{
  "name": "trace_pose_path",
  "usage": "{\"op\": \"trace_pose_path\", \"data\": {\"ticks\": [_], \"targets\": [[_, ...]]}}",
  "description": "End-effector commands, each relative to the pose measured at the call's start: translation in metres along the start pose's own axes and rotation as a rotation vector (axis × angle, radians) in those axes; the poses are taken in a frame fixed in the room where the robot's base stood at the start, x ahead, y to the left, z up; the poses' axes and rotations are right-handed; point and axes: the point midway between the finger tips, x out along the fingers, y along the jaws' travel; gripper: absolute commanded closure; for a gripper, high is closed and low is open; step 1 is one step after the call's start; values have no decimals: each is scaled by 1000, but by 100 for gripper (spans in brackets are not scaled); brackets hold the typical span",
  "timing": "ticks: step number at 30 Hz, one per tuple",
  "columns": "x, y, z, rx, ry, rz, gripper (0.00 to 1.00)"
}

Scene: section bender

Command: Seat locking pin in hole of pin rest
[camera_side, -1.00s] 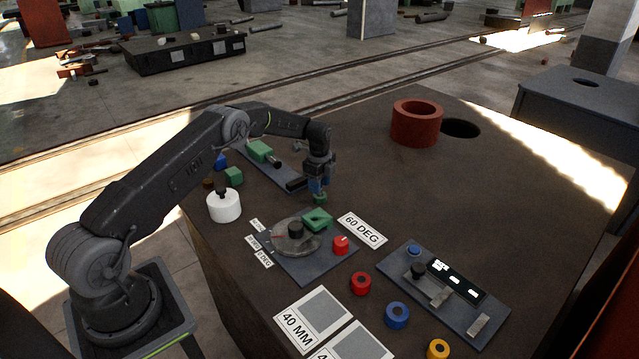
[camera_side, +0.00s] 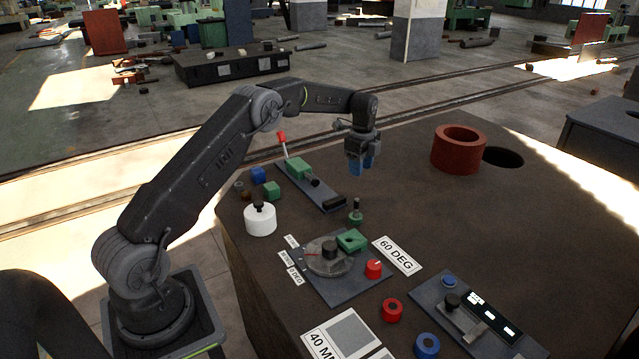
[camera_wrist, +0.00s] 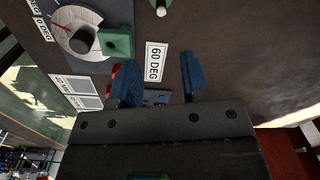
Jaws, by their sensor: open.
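The locking pin (camera_side: 355,203) looks like a small dark upright piece with its lower end in the small green pin rest (camera_side: 356,217). The pin rest stands on the table behind the dial plate. In the wrist view a green piece with a pale top (camera_wrist: 161,8), apparently the same pair, is cut by the top edge. How deep the pin sits cannot be told. My gripper (camera_side: 362,168) is open and empty, above the pin and apart from it. Its two blue fingers also show spread in the wrist view (camera_wrist: 158,65).
A dial plate (camera_side: 348,287) carries a green block (camera_side: 351,240) and red knob (camera_side: 373,269). A white cylinder (camera_side: 260,221) stands left. A red-handled lever (camera_side: 282,140) rises by the back plate. A red ring (camera_side: 458,149) stands right. The table's middle right is clear.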

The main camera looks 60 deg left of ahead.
Motion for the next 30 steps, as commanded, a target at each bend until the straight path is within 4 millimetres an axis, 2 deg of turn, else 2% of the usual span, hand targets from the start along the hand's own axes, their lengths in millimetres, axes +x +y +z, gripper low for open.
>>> {"op": "trace_pose_path", "data": {"ticks": [1,4,8,12,15,18,22,27,30], "targets": [[-21,5,-8,-30,0,-21,58],[-64,24,-27,-129,4,-61,58],[-119,64,-52,-281,21,-116,58],[-166,117,-74,-443,55,-172,58],[-191,160,-86,-560,88,-208,58],[-209,206,-94,-676,130,-241,58],[-219,267,-101,-824,193,-273,58],[-213,343,-102,-1013,289,-299,58],[-202,378,-101,-1106,342,-304,58]]}}
